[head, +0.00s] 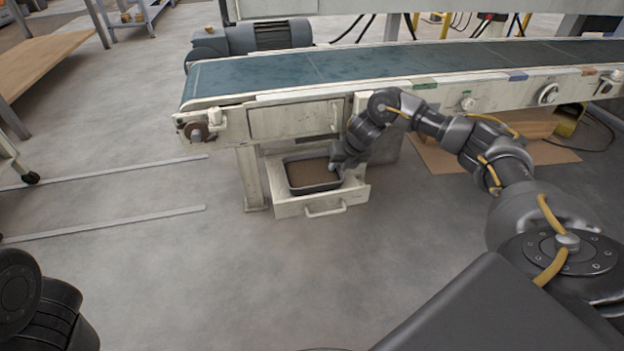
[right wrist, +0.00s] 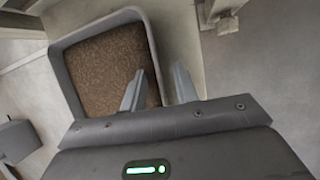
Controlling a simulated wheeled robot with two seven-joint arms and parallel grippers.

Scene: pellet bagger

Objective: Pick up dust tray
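The dust tray (head: 314,187) is a dark, rounded rectangular tray filled with brown granular material. It sits in the pulled-out cream drawer (head: 290,209) under the conveyor. My right gripper (head: 336,166) is at the tray's right side, pointing down. In the right wrist view the grey tray rim (right wrist: 62,72) shows, and my right gripper (right wrist: 158,88) has its fingers apart, one over the tray's inside and one outside its wall. I cannot tell whether the fingertips touch the wall. My left gripper is out of view.
The conveyor (head: 330,68) with its blue-green belt runs above the drawer. A cream support leg (head: 251,178) stands left of the drawer. The drawer handle (head: 326,210) faces front. The floor in front (head: 200,260) is clear.

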